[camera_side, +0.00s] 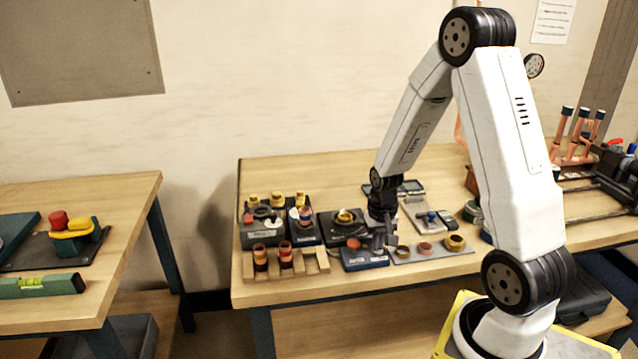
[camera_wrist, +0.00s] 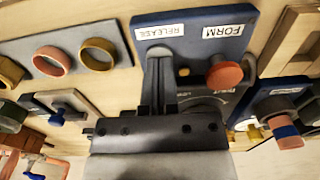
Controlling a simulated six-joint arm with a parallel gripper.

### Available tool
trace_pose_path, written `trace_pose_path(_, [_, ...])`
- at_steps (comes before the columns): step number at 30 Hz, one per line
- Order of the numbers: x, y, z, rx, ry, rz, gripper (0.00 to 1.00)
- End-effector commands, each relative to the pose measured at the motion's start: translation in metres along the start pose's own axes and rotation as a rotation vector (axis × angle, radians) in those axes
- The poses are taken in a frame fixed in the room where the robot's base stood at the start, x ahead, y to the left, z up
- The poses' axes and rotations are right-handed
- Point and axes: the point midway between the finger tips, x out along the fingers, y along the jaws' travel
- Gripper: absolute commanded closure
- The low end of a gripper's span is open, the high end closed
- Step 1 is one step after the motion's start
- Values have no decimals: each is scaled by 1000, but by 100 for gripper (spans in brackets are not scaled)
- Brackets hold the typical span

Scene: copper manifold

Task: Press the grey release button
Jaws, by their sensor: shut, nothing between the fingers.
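A blue control box (camera_side: 364,261) sits near the front edge of the wooden workbench. In the wrist view the box (camera_wrist: 188,22) carries a RELEASE label (camera_wrist: 160,31) and a FORM label (camera_wrist: 223,31). An orange-red button (camera_wrist: 224,75) stands under FORM; it also shows in the side view (camera_side: 353,243). My gripper (camera_wrist: 159,55) is shut and empty, its fingertips over the box just below the RELEASE label. In the side view my gripper (camera_side: 379,247) points down at the box's right part. The grey release button is hidden behind my fingers; I cannot tell whether they touch it.
A grey plate (camera_side: 432,249) with several copper and brass rings lies right of the box. A wooden rack (camera_side: 287,266) with coloured pieces stands to its left. A dark fixture with a brass ring (camera_side: 343,217) is behind. Copper pipes (camera_side: 577,135) stand far right.

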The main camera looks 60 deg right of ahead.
Motion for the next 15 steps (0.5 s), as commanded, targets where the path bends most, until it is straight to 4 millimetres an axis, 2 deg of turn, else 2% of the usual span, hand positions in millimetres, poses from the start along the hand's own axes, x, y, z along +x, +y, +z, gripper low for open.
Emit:
trace_pose_path(1, [8,1,6,0,-15,3,100])
trace_pose_path(6, [7,2,6,0,-16,4,100])
trace_pose_path(15, [-6,1,5,0,-14,3,100])
